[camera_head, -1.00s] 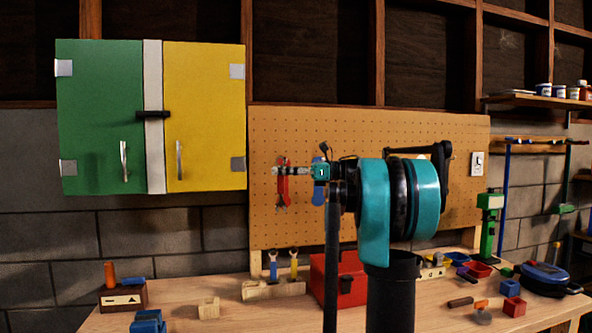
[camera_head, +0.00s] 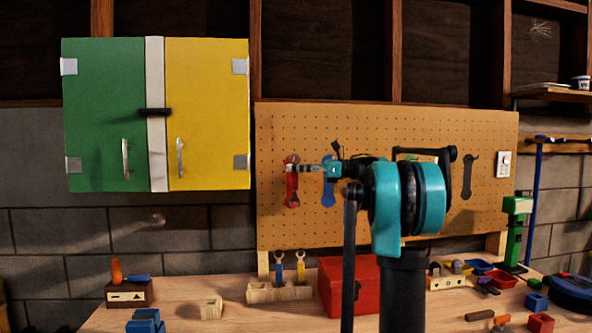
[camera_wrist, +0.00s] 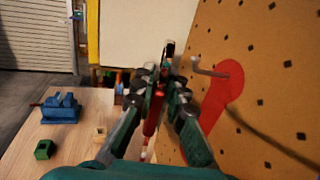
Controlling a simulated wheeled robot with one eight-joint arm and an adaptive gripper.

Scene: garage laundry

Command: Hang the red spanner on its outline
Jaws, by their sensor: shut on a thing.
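The red spanner (camera_head: 291,187) is upright in my gripper (camera_head: 296,168), in front of the left part of the pegboard (camera_head: 400,140). In the wrist view my gripper (camera_wrist: 160,82) is shut on the spanner (camera_wrist: 152,113), whose upper part is partly hidden by the fingers. The red outline (camera_wrist: 226,92) is on the pegboard to the right of the fingers, with a metal hook (camera_wrist: 210,72) sticking out near its top. The spanner looks apart from the board and off the hook. In the head view the spanner overlaps the outline, so the gap cannot be judged.
A blue outline (camera_head: 329,188) and a dark outline (camera_head: 470,176) are farther right on the board. A red toolbox (camera_head: 340,285) and a wooden holder with two spanners (camera_head: 280,291) stand on the bench below. The green and yellow cabinet (camera_head: 207,110) hangs at left.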

